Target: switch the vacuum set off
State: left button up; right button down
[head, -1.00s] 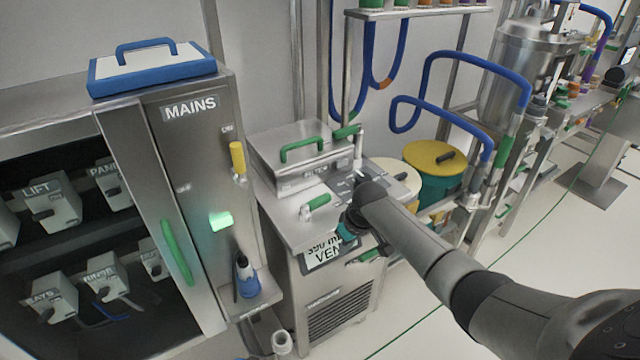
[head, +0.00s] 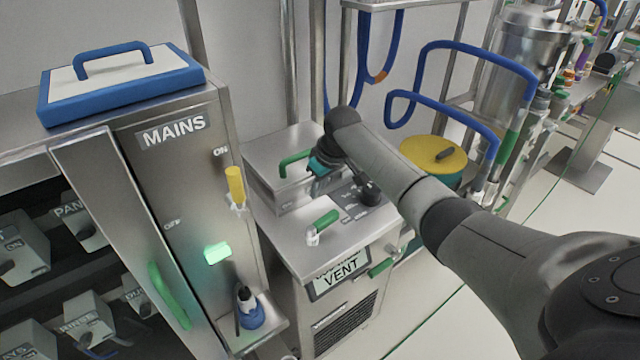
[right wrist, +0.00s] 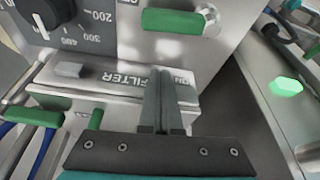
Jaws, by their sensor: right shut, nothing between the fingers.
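The vacuum set is a steel cabinet (head: 290,235) with a VENT display (head: 341,277) on its front. On its top are a black knob (head: 370,193), a green-handled lever (head: 326,218) and a box with a green handle (head: 292,160). The right wrist view shows the dial knob (right wrist: 48,12) with a number scale, the green lever (right wrist: 174,21) and a FILTER label (right wrist: 130,79). My right gripper (head: 320,175) is over the cabinet top by the box; in the wrist view its shut, empty fingers (right wrist: 167,85) point at the panel by the FILTER label. Contact cannot be told. My left gripper is not in view.
The MAINS cabinet (head: 190,180) stands to the left with a yellow-handled switch (head: 235,185), a lit green lamp (head: 216,252) and a blue bottle (head: 249,308). A yellow-lidded drum (head: 433,153) and blue hoses (head: 455,52) are to the right.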

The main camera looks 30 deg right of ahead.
aim_at(323, 226)
jog(key=b+x, duration=0.1)
jog(key=x, duration=0.3)
jog(key=shift+w+f, duration=0.1)
jog(key=shift+f, duration=0.4)
jog(key=shift+s+d+r, duration=0.15)
jog(key=shift+s, duration=0.3)
jog(key=shift+s+d+p, duration=0.1)
jog(key=shift+s+p, duration=0.2)
jog(key=shift+s, duration=0.15)
jog(key=shift+s+d, duration=0.15)
jog(key=shift+s, duration=0.8)
pick_arm(q)
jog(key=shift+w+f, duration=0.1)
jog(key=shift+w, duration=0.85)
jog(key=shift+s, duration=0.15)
jog(key=shift+p, duration=0.3)
